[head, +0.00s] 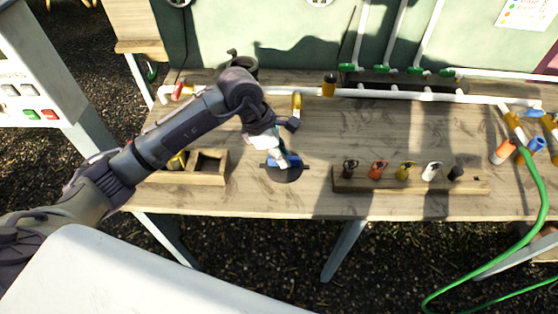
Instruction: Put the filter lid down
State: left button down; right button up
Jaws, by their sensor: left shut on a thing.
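The filter lid, a dark round disc with a blue part across its top (293,162), is at the middle of the wooden table (330,205), near its front edge. My left gripper (281,160) comes down over it from above and is shut on it at the blue part. The fingers partly hide the lid. I cannot tell whether the lid touches the table or is just above it, or how much of the dark round patch is shadow. My right gripper is not in view.
A wooden rack (350,185) with several coloured pieces stands right of the lid. A wooden box (220,165) is to the left. A dark open pot (243,65) and white pipes (420,95) are behind. A green hose (535,215) hangs at the right.

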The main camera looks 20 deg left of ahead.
pick_arm(q)
jog(key=shift+w+a+f, duration=0.15)
jog(key=shift+a+f, duration=0.25)
notch_tip(320, 180, down, 3)
jog(key=shift+f+p, duration=0.1)
jog(key=shift+p, duration=0.7)
jog(key=shift+f, duration=0.25)
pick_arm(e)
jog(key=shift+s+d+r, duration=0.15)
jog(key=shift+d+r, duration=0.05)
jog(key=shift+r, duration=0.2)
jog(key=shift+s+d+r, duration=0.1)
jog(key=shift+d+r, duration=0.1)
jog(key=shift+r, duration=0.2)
pick_arm(q)
jog(key=shift+f, duration=0.15)
jog(key=shift+f+b, duration=0.15)
jog(key=shift+b, duration=0.15)
jog(key=c, duration=1.2)
grip_release()
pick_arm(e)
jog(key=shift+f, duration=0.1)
